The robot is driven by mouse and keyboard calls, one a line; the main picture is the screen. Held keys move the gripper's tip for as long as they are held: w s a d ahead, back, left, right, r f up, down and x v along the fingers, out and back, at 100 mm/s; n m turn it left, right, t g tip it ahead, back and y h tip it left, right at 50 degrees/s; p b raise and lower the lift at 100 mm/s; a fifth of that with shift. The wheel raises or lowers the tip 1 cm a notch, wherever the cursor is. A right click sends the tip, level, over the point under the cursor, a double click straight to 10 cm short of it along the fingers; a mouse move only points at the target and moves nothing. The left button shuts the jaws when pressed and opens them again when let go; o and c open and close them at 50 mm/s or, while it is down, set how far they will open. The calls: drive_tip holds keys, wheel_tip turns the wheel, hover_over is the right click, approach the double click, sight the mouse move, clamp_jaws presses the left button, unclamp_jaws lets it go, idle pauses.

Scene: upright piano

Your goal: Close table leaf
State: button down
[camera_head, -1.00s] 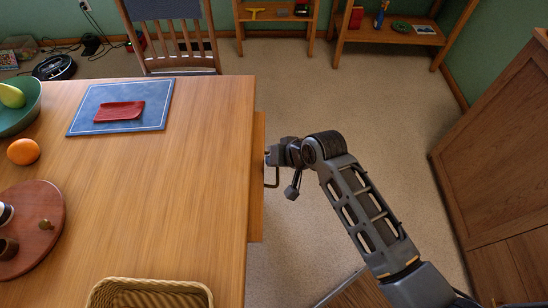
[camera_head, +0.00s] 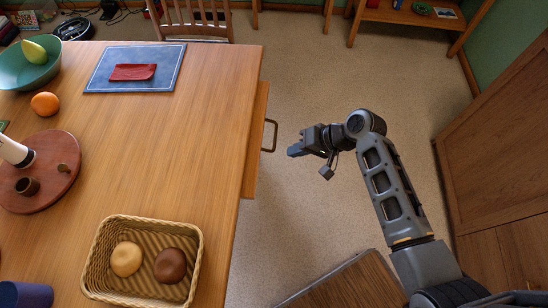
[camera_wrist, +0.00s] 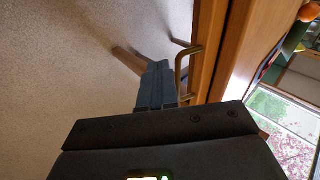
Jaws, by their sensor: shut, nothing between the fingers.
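The wooden table (camera_head: 190,150) fills the left of the head view. Its leaf (camera_head: 254,145) shows as a narrow wooden strip sticking out along the table's right edge. A metal handle (camera_head: 271,136) stands out from the leaf's side. The handle also shows in the wrist view (camera_wrist: 181,75), beside the table edge. My gripper (camera_head: 292,151) is shut and empty, just right of the handle and apart from it in the head view. In the wrist view, my gripper's fingers (camera_wrist: 155,85) are together, close to the handle.
On the table are a basket with two buns (camera_head: 142,219), a round wooden tray (camera_head: 70,165), an orange (camera_head: 45,104), a green bowl (camera_head: 15,75) and a blue mat (camera_head: 105,80). A wooden cabinet (camera_head: 495,150) stands at right. Open floor (camera_head: 320,90) lies between.

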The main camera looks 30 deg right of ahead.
drive_tip(key=s+d+f+t+y+b, duration=0.1)
drive_tip(key=s+f+y+b, duration=0.3)
drive_tip(key=y, duration=0.2)
drive_tip(key=t+y+p, duration=0.1)
drive_tip(key=t+y, duration=0.2)
drive_tip(key=t, duration=0.1)
approach(254, 161)
drive_tip(key=x, duration=0.4)
drive_tip(key=shift+w+a+f+m, duration=0.4)
drive_tip(key=shift+w+a+f, duration=0.05)
drive_tip(key=shift+w, duration=0.25)
drive_tip(key=shift+a, duration=0.1)
drive_tip(key=b+x, duration=0.1)
drive_tip(key=x, duration=0.3)
drive_tip(key=shift+w+a, duration=0.1)
drive_tip(key=shift+a, duration=0.05)
